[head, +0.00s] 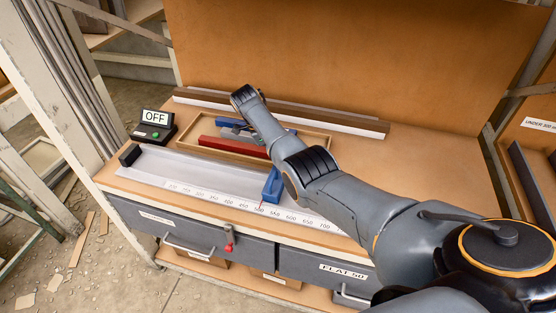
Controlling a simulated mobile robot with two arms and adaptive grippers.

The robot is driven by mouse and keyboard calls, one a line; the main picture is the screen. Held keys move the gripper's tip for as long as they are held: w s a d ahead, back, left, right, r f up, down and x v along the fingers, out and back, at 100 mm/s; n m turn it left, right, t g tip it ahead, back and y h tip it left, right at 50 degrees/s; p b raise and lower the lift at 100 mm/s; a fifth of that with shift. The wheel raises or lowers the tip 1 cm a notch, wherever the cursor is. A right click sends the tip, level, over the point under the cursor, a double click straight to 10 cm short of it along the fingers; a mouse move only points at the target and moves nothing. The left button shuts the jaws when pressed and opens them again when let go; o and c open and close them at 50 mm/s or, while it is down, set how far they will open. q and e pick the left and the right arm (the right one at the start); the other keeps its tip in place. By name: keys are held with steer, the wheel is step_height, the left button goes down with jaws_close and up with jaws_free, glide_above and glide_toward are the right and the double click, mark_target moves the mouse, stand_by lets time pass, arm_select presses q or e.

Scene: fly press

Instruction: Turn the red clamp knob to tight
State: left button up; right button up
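A small red knob (229,246) hangs below a grey fitting at the front of the bench, over the drawer face. It looks like the red clamp knob, but it is too small to read its setting. A white scale (200,189) with printed numbers runs along the bench, and a blue block (273,184) stands on it near 500. My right arm reaches in from the right across the bench, well above and behind the knob. My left gripper is out of view. Nothing is seen touching the knob.
A wooden tray (317,149) holds a red bar (232,147) and blue and grey pieces. A box with an OFF sign (155,117) stands at the back left. A black block (129,155) sits at the scale's left end. Grey drawers (190,232) with handles front the bench.

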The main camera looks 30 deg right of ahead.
stand_by(0.3)
steer(key=o, duration=1.1)
steer(key=shift+o, duration=0.2)
steer(key=v, duration=1.2)
steer(key=shift+d, duration=0.1)
